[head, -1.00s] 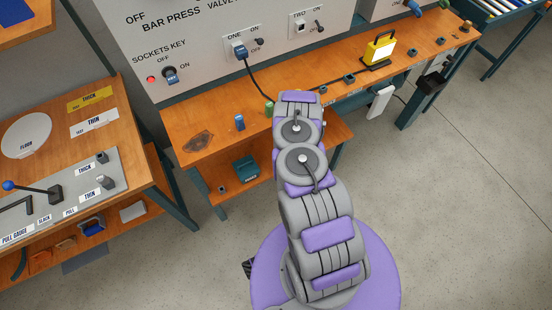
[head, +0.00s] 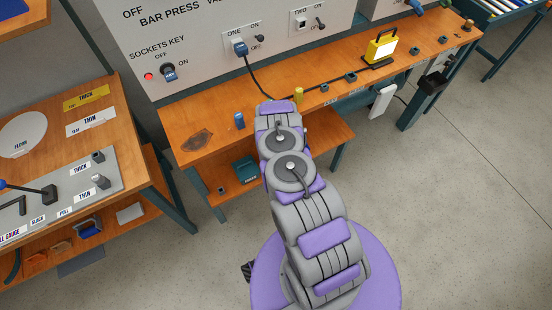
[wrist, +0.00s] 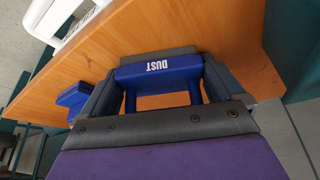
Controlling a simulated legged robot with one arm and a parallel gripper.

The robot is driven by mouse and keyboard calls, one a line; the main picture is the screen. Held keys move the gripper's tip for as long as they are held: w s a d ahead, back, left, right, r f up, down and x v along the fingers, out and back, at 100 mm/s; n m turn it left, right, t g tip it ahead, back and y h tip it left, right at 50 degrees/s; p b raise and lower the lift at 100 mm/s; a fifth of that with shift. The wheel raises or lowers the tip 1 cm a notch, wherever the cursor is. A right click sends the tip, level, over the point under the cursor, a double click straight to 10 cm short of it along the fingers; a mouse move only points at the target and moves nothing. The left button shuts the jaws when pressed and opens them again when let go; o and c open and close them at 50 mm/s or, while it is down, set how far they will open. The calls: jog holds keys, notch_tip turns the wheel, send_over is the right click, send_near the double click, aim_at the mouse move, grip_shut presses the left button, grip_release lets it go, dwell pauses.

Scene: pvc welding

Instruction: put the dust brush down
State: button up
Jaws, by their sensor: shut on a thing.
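The dust brush (wrist: 157,69) is blue with white lettering "DUST" and shows in the wrist view. My gripper (wrist: 158,82) is shut on it, with grey finger parts at both ends of the blue bar. Wood lies behind the brush in the wrist view; I cannot tell whether the brush touches it. In the head view my own arm reaches to the front of the long wooden bench (head: 205,115) and hides the gripper and brush.
A small blue piece (head: 239,121) and a yellow piece (head: 298,95) stand on the bench, either side of my arm. A yellow lamp (head: 381,48) stands farther right. A dark teal box (head: 245,170) sits on the shelf below. A side table (head: 125,160) with gauges is left.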

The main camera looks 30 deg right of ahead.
jog(key=shift+a+f, duration=0.1)
jog(key=shift+a, duration=0.2)
jog(key=shift+f, duration=0.1)
jog(key=shift+s+b, duration=0.1)
jog(key=shift+b, duration=0.2)
